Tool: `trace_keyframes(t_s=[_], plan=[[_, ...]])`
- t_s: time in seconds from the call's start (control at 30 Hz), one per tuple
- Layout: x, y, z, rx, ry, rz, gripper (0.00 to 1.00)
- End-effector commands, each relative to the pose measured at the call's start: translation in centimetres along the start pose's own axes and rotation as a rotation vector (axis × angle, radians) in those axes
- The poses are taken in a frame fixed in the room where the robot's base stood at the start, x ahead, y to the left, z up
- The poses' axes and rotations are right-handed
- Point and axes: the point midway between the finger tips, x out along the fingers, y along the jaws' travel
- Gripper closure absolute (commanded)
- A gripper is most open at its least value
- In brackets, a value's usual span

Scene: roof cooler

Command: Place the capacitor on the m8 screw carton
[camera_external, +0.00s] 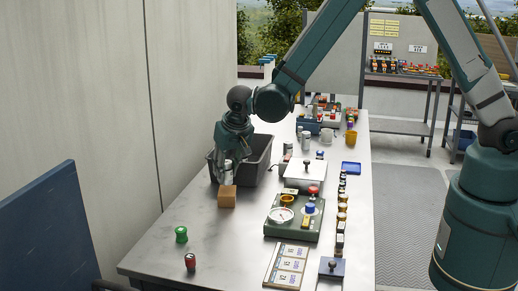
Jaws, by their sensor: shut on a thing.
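The m8 screw carton, a small brown box (228,197), stands on the left side of the grey table, in front of the dark bin. My gripper (229,168) points down directly over the carton. It is shut on a pale silver cylinder, the capacitor (227,175), which appears upright. The capacitor's lower end is at or just above the carton's top; I cannot tell whether they touch. The fingers partly hide the capacitor.
A dark bin (264,160) stands close behind my gripper. A green spool (181,235) and a red-and-dark can (190,262) stand front left. A green gauge unit (293,224), a white scale-like box (303,172) and a row of small jars (341,206) fill the right side.

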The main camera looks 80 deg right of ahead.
Motion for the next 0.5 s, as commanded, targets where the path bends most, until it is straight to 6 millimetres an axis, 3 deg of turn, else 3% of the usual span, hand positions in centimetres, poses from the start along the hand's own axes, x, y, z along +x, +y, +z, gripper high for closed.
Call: trace_keyframes(t_s=[0.23,0.5], plan=[[2.0,0.0,0.8,0.0,0.0,0.0,0.88],[2.4,0.0,1.0,0.0,0.0,0.0,0.88]])
